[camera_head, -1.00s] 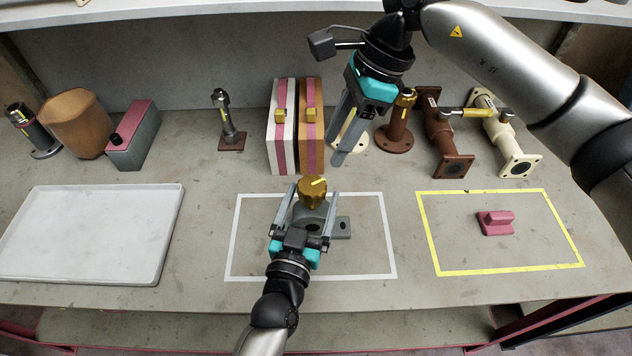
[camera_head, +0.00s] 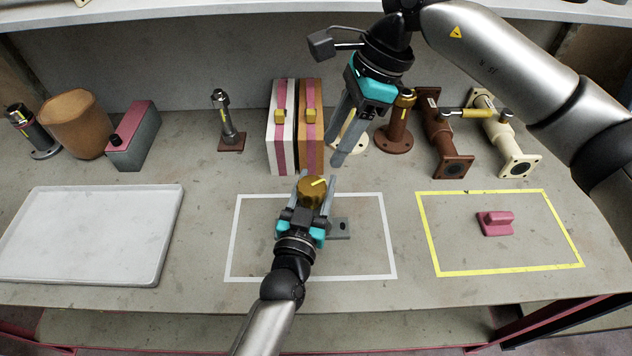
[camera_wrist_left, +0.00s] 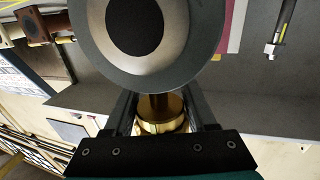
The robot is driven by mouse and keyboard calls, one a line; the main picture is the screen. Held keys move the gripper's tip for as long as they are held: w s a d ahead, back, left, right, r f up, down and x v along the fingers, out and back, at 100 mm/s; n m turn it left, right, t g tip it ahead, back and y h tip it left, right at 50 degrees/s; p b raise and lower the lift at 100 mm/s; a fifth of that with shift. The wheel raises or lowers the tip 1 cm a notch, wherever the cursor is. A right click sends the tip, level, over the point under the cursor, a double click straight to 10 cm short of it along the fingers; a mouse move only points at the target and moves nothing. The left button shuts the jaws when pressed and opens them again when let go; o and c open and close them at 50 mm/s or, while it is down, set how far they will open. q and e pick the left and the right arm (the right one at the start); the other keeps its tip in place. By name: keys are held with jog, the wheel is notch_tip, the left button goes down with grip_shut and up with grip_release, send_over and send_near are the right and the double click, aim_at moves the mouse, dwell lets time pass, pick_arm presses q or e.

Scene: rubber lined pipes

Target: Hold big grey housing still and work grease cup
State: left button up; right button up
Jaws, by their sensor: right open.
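The big grey housing (camera_head: 340,230) stands in the white-outlined area, largely hidden by my left gripper in the head view. In the left wrist view its round grey face (camera_wrist_left: 205,50) with a dark centre fills the top. The brass grease cup (camera_head: 313,190), with a yellow mark, sits on top of the housing. My right gripper (camera_head: 337,145) is open and empty, above and right of the cup, pointing down.
Behind stand white and orange boxes (camera_head: 311,130), a brown flanged pipe (camera_head: 397,130) and cream pipes (camera_head: 510,150). A pink block (camera_head: 495,223) lies in the yellow outline. A pale tray (camera_head: 90,235) at left is empty.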

aim_at(312, 185)
pick_arm(q)
grip_shut()
dwell(0.4)
pick_arm(e)
jog(key=shift+o, duration=1.6)
jog(key=shift+a+r+n, duration=0.15)
jog(key=shift+a+n, duration=0.1)
jog(key=shift+n, duration=0.15)
jog(key=o, duration=0.4)
jog(key=a+n+h, duration=0.1)
jog(key=n, duration=0.1)
jog(key=a+r+n+h, duration=0.1)
jog(key=n, duration=0.1)
jog(key=shift+s+a+r+n, duration=0.15)
jog(key=shift+a+n, duration=0.05)
jog(key=shift+n, duration=0.1)
jog(key=f+n, duration=0.1)
jog(key=f, duration=0.2)
jog(key=f+n+h, duration=0.1)
jog(key=f+n, duration=0.1)
jog(key=f, duration=0.2)
jog(key=a+f+n+h, duration=0.1)
jog(key=f, duration=0.2)
jog(key=shift+s+f+t, duration=0.1)
jog(key=shift+f+t, duration=0.2)
jog(key=shift+f, duration=0.1)
jog(key=shift+c, duration=0.3)
